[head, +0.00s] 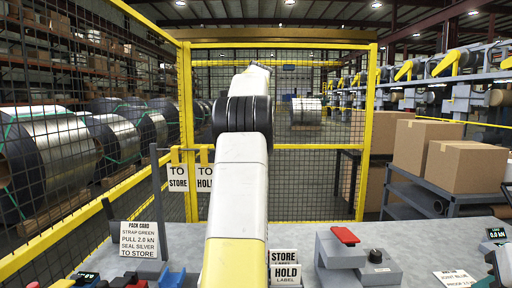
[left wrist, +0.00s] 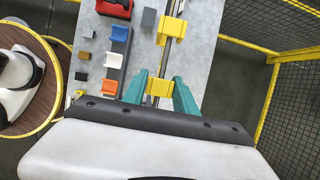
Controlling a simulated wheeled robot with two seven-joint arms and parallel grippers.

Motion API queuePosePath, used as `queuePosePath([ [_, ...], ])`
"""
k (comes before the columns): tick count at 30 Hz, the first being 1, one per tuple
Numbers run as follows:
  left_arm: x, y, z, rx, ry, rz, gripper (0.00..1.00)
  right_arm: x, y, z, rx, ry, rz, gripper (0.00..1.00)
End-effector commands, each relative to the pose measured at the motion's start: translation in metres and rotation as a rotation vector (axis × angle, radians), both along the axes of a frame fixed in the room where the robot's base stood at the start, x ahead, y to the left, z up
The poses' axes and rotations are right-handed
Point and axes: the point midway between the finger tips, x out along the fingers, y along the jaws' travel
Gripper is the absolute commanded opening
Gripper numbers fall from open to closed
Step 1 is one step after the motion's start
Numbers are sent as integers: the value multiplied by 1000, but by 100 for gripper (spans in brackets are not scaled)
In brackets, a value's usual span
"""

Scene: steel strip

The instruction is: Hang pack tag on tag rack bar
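The tag rack bar (left wrist: 165,55) runs down the left wrist view. In the head view, signs reading TO STORE (head: 177,178) and TO HOLD (head: 204,179) hang at the rack from yellow pieces. My left gripper (left wrist: 160,78) has its teal fingers on either side of a yellow piece (left wrist: 159,88) at the bar. The fingers look very close to it; I cannot tell whether they grip it, or whether it is the pack tag's top. Another yellow piece (left wrist: 172,28) is farther up the bar. In the head view my arm hides my left gripper. My right gripper is out of view.
A PACK CARD sign (head: 138,240) stands on the grey table at left. STORE (head: 284,256) and HOLD (head: 285,275) label blocks and a red-topped device (head: 342,245) are at front. Coloured blocks (left wrist: 117,60) lie beside the bar. Yellow-framed mesh fencing (head: 280,145) stands behind.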

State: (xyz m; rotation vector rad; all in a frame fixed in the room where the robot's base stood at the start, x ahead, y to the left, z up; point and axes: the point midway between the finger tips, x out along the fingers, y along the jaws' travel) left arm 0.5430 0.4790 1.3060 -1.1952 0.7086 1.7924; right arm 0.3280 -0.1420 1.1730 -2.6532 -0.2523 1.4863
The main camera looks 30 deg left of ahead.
Motion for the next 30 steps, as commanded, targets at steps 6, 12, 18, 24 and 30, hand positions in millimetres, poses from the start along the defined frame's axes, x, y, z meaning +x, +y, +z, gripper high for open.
queuePosePath([
  [6,0,0,0,0,0,0,57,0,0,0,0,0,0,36],
  [12,0,0,1,0,0,0,57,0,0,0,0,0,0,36],
  [18,4,-4,11,1,-1,-2,57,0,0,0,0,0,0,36],
  [24,27,-47,11,-1,0,-7,57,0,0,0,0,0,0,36],
  [30,50,-88,10,0,0,-5,57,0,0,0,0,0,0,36],
])
